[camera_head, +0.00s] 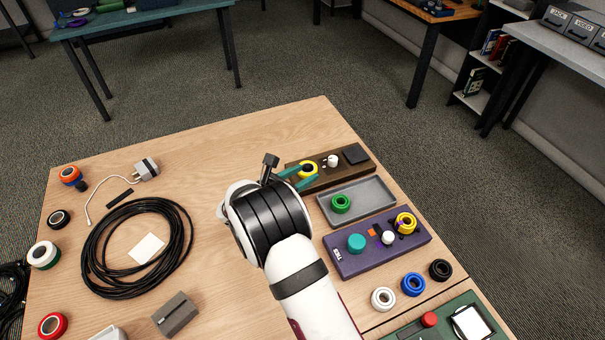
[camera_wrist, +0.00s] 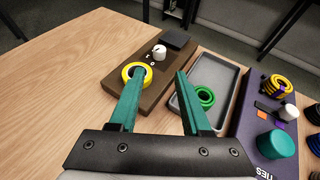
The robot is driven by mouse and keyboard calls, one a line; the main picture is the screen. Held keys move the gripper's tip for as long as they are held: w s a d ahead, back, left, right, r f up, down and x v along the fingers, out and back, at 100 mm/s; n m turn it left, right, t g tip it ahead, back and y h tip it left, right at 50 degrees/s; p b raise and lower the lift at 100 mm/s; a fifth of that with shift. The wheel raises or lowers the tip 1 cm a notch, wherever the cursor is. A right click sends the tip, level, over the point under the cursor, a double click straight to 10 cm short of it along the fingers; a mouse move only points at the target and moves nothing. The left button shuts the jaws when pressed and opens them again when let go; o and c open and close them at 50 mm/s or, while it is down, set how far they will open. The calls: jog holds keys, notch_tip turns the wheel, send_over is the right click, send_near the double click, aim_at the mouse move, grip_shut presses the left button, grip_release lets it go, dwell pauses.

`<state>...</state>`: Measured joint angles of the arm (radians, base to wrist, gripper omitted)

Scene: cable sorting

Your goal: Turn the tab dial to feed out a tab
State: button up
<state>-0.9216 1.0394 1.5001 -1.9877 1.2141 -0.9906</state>
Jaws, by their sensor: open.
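A brown box (camera_head: 336,170) stands at the table's back right. It carries a small white dial (camera_head: 332,160), a yellow ring (camera_head: 308,168) and a dark square pad (camera_head: 356,153). In the wrist view, the dial (camera_wrist: 159,52) has small pale marks beside it. My gripper (camera_head: 309,173) is open and empty over the box's left end. In the wrist view, the left teal finger overlaps the yellow ring (camera_wrist: 127,77) and hides part of it. The dial lies beyond the gap between the fingertips (camera_wrist: 160,73). I cannot tell whether the finger touches the ring.
A grey tray (camera_head: 376,193) with a green ring (camera_head: 341,204) is in front of the box. A purple box (camera_head: 345,262) labelled TIES has a teal knob (camera_head: 356,243) and a white knob (camera_head: 388,237). A coiled black cable (camera_head: 90,250) lies left. The back-middle table is clear.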

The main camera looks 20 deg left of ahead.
aim_at(333, 159)
jog(key=shift+o, duration=0.3)
